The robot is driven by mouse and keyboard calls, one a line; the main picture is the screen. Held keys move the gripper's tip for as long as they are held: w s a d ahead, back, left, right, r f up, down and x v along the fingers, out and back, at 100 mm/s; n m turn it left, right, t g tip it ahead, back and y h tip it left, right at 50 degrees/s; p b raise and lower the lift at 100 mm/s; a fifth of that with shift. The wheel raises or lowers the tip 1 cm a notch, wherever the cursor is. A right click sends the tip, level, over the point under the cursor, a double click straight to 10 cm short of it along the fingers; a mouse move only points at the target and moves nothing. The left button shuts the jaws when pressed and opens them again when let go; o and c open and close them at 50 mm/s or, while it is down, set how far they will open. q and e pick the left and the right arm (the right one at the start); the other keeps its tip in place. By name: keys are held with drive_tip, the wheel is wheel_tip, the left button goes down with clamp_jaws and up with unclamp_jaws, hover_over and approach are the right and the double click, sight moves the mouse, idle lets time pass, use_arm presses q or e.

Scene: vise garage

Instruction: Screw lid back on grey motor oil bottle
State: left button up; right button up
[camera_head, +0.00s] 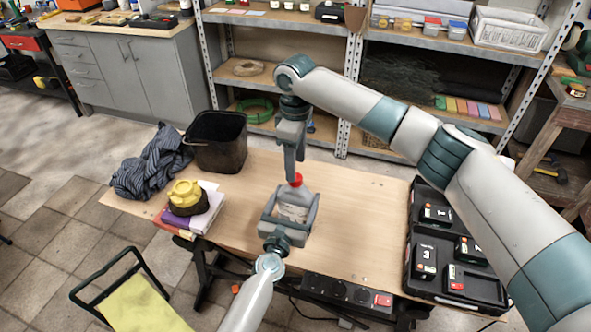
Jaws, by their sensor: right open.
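The grey motor oil bottle (293,207) stands upright near the middle of the wooden table. A red lid (296,180) sits at the top of its neck; I cannot tell how tightly it is seated. My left gripper (291,207) comes from the front edge, with one finger on each side of the bottle's body, shut on it. My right gripper (292,172) points down from above, open, with its fingertips right at the lid. Its far finger is mostly hidden, so contact with the lid cannot be told.
A black bucket (218,145) and a crumpled dark cloth (150,165) are at the table's left. A yellow-topped container (187,194) stands on books at the left edge. A black case with several batteries (412,250) lies at right. Shelves (280,85) stand behind.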

wheel_tip(320, 180, up, 8)
drive_tip(key=shift+f, duration=0.15)
idle(0.3)
use_arm(q)
drive_tip(key=o, duration=2.1)
drive_tip(key=b+v, duration=0.1)
drive_tip(key=v, duration=1.6)
drive_tip(key=shift+s, duration=0.2)
use_arm(e)
drive_tip(key=shift+f, duration=0.6)
